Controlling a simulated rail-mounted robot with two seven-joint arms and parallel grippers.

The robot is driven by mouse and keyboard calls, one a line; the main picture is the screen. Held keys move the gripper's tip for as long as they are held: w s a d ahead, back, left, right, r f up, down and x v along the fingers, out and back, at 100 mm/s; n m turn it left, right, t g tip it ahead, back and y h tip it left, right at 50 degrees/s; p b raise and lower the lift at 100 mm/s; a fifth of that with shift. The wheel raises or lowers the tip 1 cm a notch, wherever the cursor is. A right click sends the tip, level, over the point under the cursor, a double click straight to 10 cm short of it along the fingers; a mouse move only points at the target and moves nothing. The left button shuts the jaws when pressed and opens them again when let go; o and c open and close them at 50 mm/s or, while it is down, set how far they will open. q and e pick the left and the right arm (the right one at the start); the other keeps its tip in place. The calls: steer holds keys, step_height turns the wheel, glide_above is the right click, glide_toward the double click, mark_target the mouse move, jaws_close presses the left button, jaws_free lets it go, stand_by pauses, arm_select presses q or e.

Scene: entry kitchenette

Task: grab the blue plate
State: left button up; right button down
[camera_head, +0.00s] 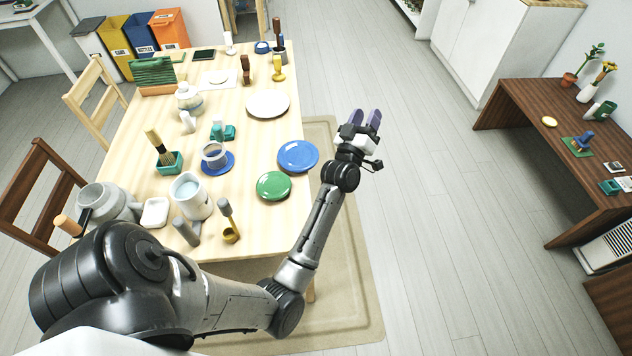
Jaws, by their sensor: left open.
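The blue plate (298,156) lies flat near the right edge of the light wooden table (232,141). It is fully visible and its rim comes close to the table's edge. My left gripper (366,118) is open and empty, with two purple fingers pointing away from me. It is to the right of the blue plate, past the table's edge, and not touching it. My right gripper is not in view.
A green plate (273,186) lies just nearer than the blue one, and a white plate (267,103) farther back. A cup on a blue saucer (230,167) stands to the left. Floor right of the table is clear up to the dark desk (540,110).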

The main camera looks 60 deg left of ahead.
arm_select(q)
steer(key=s+a+f+n+g+y+b, duration=0.1)
steer(key=a+f+n+g+y+b, duration=0.75)
steer(key=n, duration=0.45)
steer(key=n+g+h+b, duration=0.7)
steer(key=n+g+b, duration=0.7)
steer(key=n+g, duration=0.45)
glide_toward(298, 157)
step_height(298, 157, down, 2)
steer(key=a+m+g, duration=0.1)
steer(key=a+m, duration=0.1)
steer(key=shift+s+a+f+y+p, duration=0.1)
steer(key=shift+a+y+p, duration=0.05)
steer(key=shift+a, duration=0.3)
steer(key=shift+s+a+f+y+p, duration=0.1)
steer(key=shift+s+a+p, duration=0.05)
steer(key=shift+a, duration=0.25)
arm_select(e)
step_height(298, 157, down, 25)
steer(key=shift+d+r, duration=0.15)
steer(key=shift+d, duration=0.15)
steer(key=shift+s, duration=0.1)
arm_select(q)
jaws_close()
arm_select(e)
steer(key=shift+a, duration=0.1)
arm_select(q)
steer(key=shift+r, duration=0.15)
